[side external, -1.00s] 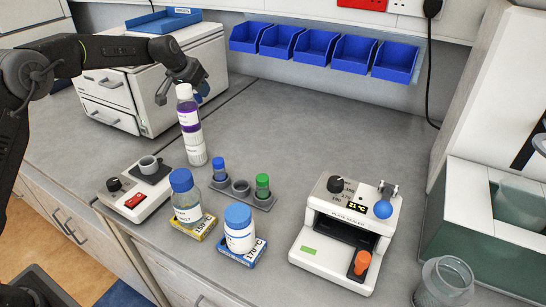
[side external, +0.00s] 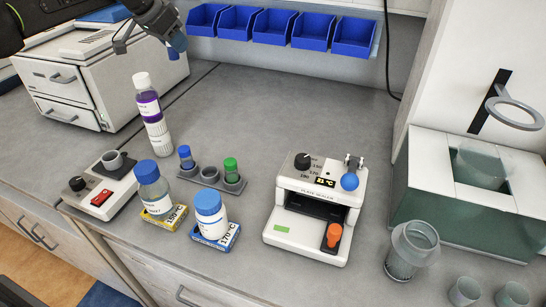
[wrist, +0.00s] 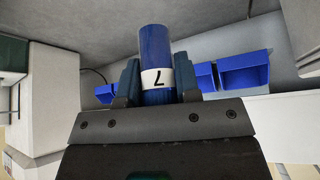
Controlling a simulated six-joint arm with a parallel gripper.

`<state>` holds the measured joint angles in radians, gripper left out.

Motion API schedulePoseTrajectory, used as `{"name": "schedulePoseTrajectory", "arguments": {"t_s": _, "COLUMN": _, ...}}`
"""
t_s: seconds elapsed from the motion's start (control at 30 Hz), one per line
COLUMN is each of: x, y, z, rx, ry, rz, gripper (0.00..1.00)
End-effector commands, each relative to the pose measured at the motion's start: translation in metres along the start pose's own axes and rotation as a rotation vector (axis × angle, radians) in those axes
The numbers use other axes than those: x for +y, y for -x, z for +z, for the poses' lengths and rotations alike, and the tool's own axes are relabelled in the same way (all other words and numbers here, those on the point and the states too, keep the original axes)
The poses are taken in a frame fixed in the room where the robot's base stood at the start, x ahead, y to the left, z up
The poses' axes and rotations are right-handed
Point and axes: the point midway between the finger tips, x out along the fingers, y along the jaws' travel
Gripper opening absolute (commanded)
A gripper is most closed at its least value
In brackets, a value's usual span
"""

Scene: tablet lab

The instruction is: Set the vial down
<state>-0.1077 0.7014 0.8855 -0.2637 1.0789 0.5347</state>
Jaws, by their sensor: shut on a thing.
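The vial (wrist: 156,50) is a blue cylinder with a white label bearing a dark mark, seen in the wrist view. My gripper (wrist: 158,82) is shut on it, one finger on each side. In the side view my gripper (side external: 160,34) is high at the top left, and the vial (side external: 177,42) shows as a small blue piece there, held clear of the bench. A grey rack (side external: 211,176) stands on the bench with a blue-capped vial (side external: 185,154) at its left, a green-capped vial (side external: 231,169) at its right and an empty hole between.
A small heater with a red switch (side external: 101,197) is at the left. Blue-capped bottles (side external: 152,190) stand in front, a plate sealer (side external: 317,205) to the right. The bench behind the sealer is clear.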

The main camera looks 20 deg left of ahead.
Motion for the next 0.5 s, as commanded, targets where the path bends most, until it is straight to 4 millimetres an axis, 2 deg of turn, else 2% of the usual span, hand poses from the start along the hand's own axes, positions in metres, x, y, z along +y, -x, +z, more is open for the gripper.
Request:
{"name": "schedulePoseTrajectory", "arguments": {"t_s": 0.03, "x": 0.021, "y": -0.001, "z": -0.002, "rx": -0.002, "ry": -0.055, "rz": 0.035, "gripper": 0.08}}
{"name": "schedulePoseTrajectory", "arguments": {"t_s": 0.2, "x": 0.089, "y": -0.001, "z": -0.003, "rx": 0.000, "ry": -0.259, "rz": 0.161, "gripper": 0.08}}
{"name": "schedulePoseTrajectory", "arguments": {"t_s": 0.3, "x": 0.122, "y": 0.000, "z": -0.001, "rx": 0.006, "ry": -0.359, "rz": 0.224, "gripper": 0.08}}
{"name": "schedulePoseTrajectory", "arguments": {"t_s": 0.5, "x": 0.168, "y": 0.004, "z": 0.004, "rx": 0.022, "ry": -0.504, "rz": 0.314, "gripper": 0.08}}
